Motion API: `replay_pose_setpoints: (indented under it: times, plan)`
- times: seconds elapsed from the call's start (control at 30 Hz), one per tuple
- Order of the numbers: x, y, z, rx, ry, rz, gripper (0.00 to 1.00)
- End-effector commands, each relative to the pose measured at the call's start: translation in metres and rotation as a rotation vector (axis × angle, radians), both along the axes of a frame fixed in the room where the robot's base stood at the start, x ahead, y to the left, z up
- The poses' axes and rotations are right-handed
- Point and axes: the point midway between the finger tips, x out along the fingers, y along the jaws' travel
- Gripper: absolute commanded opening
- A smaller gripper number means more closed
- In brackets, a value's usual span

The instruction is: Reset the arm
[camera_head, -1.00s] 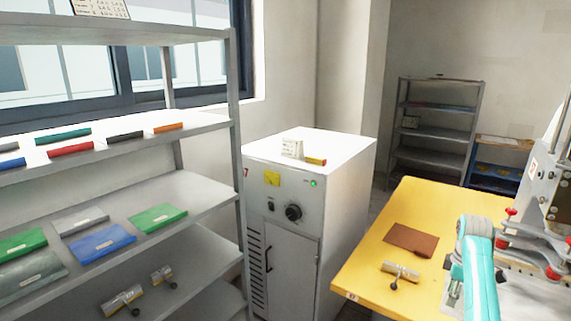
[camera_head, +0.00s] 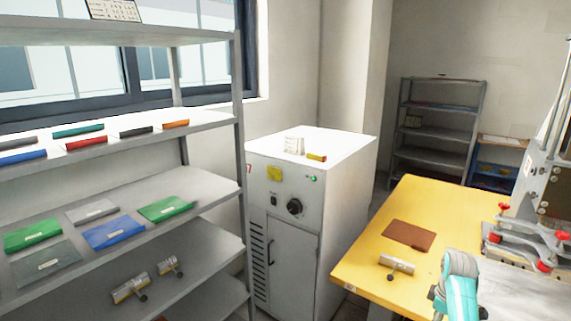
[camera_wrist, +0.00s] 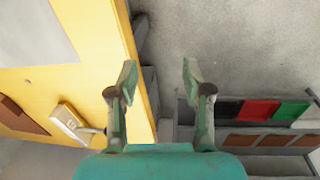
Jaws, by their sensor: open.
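My gripper (camera_wrist: 158,80) shows in the wrist view with its two fingers apart and nothing between them. It hangs over the grey floor (camera_wrist: 235,45), just off the edge of the yellow table (camera_wrist: 95,45). In the head view, the teal end of my arm (camera_head: 460,285) is at the front right, beside the yellow table (camera_head: 450,205); the fingers cannot be made out there.
The table bears a brown sheet (camera_head: 408,235), a small metal roller tool (camera_head: 397,264) and a press with red knobs (camera_head: 525,240). A white cabinet (camera_head: 335,200) stands left of it. A grey shelf (camera_head: 190,195) holds coloured sheets and rollers. Another shelf (camera_head: 435,135) stands behind.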

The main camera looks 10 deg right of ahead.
Motion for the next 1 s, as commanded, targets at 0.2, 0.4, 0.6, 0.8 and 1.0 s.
replay_pose_setpoints:
  times: [0.2, 0.4, 0.6, 0.8, 1.0]
  plan:
    - [-0.012, 0.047, -0.068, -0.033, -0.079, -0.044, 0.50]
    - [-0.034, 0.098, -0.125, -0.062, -0.184, -0.099, 0.50]
    - [-0.067, 0.149, -0.167, -0.073, -0.292, -0.153, 0.50]
    - [-0.108, 0.198, -0.193, -0.069, -0.404, -0.201, 0.50]
    - [-0.156, 0.242, -0.203, -0.048, -0.518, -0.251, 0.50]
